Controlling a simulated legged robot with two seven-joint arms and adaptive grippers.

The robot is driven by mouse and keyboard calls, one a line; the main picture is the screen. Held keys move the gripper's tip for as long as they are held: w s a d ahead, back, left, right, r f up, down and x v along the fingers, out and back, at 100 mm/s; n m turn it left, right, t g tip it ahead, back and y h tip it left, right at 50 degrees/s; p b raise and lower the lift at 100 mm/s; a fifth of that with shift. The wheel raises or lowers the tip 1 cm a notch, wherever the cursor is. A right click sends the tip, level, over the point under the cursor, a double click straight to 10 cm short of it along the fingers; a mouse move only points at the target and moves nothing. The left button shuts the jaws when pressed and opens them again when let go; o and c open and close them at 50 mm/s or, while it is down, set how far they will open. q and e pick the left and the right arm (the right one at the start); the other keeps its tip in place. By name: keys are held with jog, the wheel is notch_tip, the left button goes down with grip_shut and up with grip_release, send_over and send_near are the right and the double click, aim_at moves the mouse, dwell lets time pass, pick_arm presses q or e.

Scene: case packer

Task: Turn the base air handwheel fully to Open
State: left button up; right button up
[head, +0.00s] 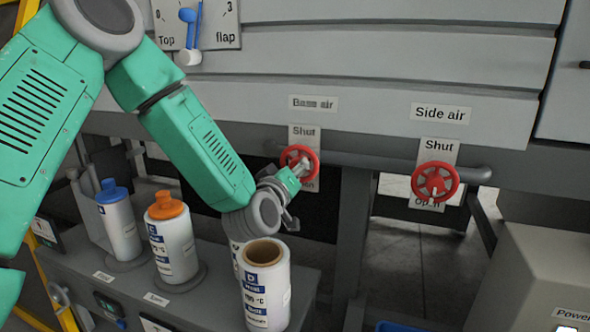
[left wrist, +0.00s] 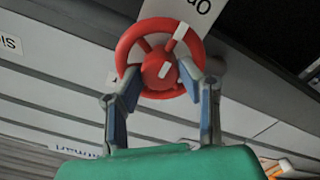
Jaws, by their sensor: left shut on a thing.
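The red base air handwheel (head: 315,163) sits on the grey panel under the "Base air" label (head: 313,103). A plate behind it reads "Shut" (head: 304,132) above; the lettering below is partly covered. My left gripper (head: 296,170) reaches the wheel from the lower left and is shut on it. In the left wrist view the fingers (left wrist: 162,82) lie on both sides of the wheel's hub (left wrist: 152,66), within the rim's lower part. A white mark shows on one spoke, towards the inverted "Op…" plate (left wrist: 195,10). My right gripper is not in view.
A similar red handwheel (head: 434,183) labelled "Side air" is to the right. White bottles with a blue cap (head: 118,222) and an orange cap (head: 172,243) stand below my left arm. An open-topped bottle (head: 265,285) stands close under the gripper.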

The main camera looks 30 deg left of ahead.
pick_arm(q)
jog(key=shift+s+f, duration=0.1)
jog(key=shift+f, duration=0.35)
jog(key=o, duration=1.1)
jog(key=shift+r, duration=0.1)
jog(key=shift+r, duration=0.1)
jog(key=v, duration=0.7)
jog(key=shift+s, duration=0.1)
